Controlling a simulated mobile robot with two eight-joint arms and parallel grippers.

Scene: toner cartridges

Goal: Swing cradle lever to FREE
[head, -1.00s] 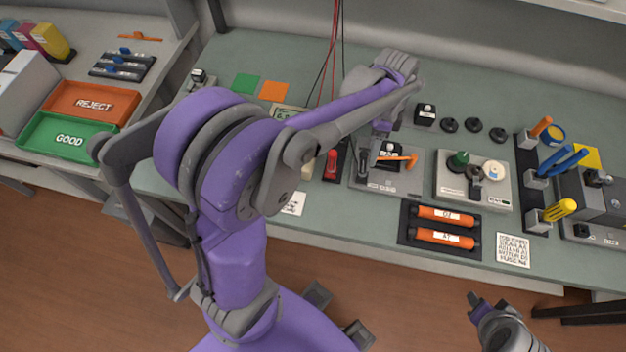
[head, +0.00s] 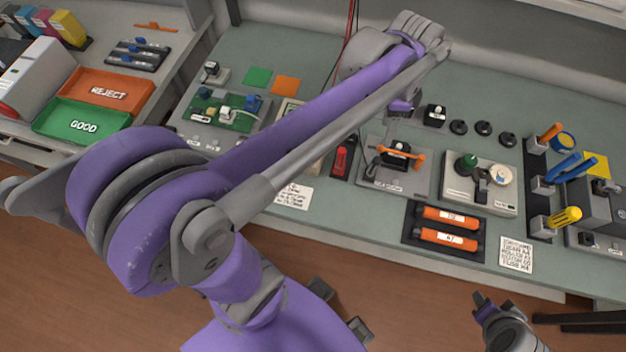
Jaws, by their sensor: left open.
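A grey cradle plate (head: 394,181) sits on the green bench right of centre. A black block (head: 397,147) stands on it, with an orange lever (head: 413,156) lying roughly crosswise at its front. The plate's lettering is too small to read. My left gripper (head: 391,128) hangs just behind and above the cradle, pointing down and apart from the lever as far as I can see. It is open, its fingertips small and partly hidden. My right gripper (head: 493,301) is low in front of the bench, far from the cradle; its jaw gap is unclear.
Several black discs (head: 483,128) lie behind. My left arm crosses above the bench.

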